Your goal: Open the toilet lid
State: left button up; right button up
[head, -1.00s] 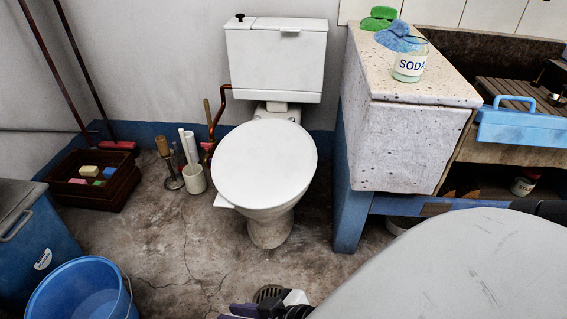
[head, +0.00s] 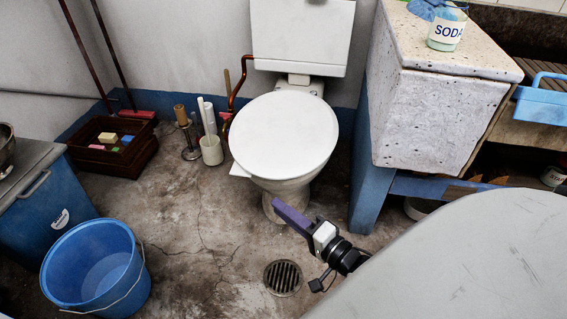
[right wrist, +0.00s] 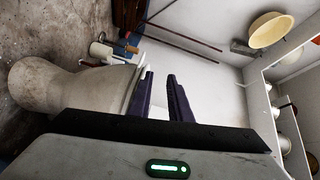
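The white toilet (head: 290,190) stands against the back wall with its oval lid (head: 284,135) down, flat over the bowl. My right gripper (head: 279,206) shows its purple finger just in front of the bowl, below the lid's front edge. In the right wrist view the gripper (right wrist: 160,78) is turned sideways, its two purple fingers apart with nothing held between them. The toilet bowl (right wrist: 65,90) lies to the left there, its rim close to the left finger. I cannot tell whether they touch. My left gripper is not in view.
A speckled stone washtrough (head: 430,120) stands close on the right. A blue bucket (head: 97,265) and a blue bin (head: 45,215) are at left. A white cup (head: 211,150) and brushes stand left of the toilet. The floor around the drain (head: 283,277) is clear.

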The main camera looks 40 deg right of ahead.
jog(key=d+f+m+h+b, duration=0.2)
jog(key=d+f+m+h, duration=0.15)
jog(key=d, duration=0.35)
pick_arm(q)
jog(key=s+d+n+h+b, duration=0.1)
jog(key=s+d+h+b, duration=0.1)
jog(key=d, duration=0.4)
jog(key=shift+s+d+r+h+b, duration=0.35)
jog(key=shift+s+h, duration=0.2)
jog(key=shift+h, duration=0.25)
pick_arm(e)
jog(key=w, duration=1)
jog(key=shift+w+m, duration=0.3)
jog(key=shift+m, duration=0.05)
jog(key=shift+d, duration=0.1)
jog(key=shift+c, duration=0.5)
grip_shut()
